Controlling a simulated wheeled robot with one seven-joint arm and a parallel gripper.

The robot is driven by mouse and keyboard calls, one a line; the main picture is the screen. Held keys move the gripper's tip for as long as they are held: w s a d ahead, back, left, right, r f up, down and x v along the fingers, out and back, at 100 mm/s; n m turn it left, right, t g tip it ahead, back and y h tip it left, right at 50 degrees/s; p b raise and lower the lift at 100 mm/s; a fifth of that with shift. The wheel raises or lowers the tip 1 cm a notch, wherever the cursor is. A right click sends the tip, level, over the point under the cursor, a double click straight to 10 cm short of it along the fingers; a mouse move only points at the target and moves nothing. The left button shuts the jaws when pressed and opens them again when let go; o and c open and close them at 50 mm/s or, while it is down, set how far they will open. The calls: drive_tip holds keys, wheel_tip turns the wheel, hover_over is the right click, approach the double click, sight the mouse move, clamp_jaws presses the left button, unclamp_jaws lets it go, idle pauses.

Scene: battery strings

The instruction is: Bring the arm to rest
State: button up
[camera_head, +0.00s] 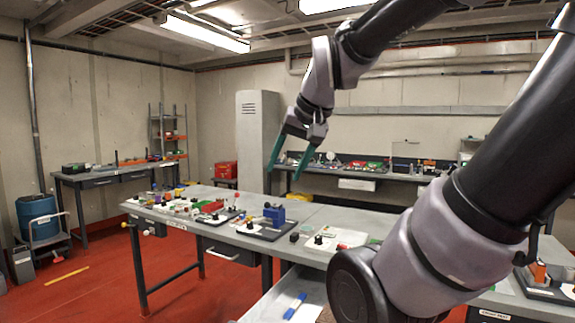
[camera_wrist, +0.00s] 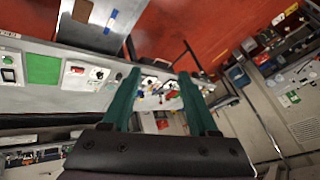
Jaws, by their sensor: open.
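My gripper (camera_head: 289,153) is up in the air above the grey workbench (camera_head: 319,218) in the head view. Its two green fingers point down and stand apart, with nothing between them. In the wrist view the fingers of my gripper (camera_wrist: 160,85) are also spread, with the bench and its small parts well beyond them. My arm reaches in from the right, bent high, and covers part of the right side of the head view.
A blue block (camera_head: 275,215) on a dark tray and several small parts stand on the bench. A tall grey locker (camera_head: 251,140) and a back bench stand behind. Red floor at left is mostly clear.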

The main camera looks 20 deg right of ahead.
drive_tip(key=shift+s+a+r, duration=0.1)
drive_tip(key=shift+s+a, duration=0.1)
drive_tip(key=shift+s, duration=0.3)
drive_tip(key=shift+s+a+r, duration=0.1)
drive_tip(key=shift+s+a, duration=0.05)
drive_tip(key=shift+s, duration=0.3)
idle(0.7)
